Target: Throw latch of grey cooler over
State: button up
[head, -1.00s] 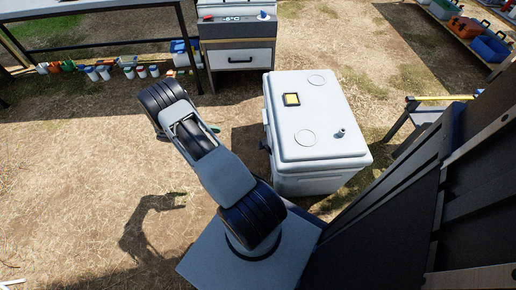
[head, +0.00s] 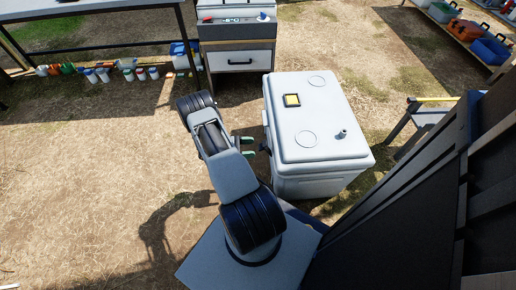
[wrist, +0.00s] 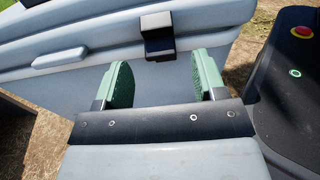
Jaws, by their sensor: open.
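The light grey cooler (head: 318,120) stands on the ground with its lid down, right of my arm in the head view. Its black latch (wrist: 157,36) shows on the front wall near the lid seam in the wrist view. It is also a small dark piece on the cooler's left side in the head view (head: 265,147). My gripper (wrist: 163,82) is open, its two green-padded fingers apart and pointing at the cooler wall, with nothing between them. The latch lies beyond the fingertips, roughly between them in the picture. In the head view, my gripper (head: 246,147) is just left of the latch.
A grey cabinet with a display (head: 238,45) stands behind the cooler. A table (head: 90,22) is at the back left, with several small bottles under it. A side stand (head: 428,115) is close right of the cooler. The straw-covered ground to the left is clear.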

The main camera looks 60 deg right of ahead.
aim_at(260, 147)
jog(key=shift+x, duration=1.95)
jog(key=shift+c, duration=0.3)
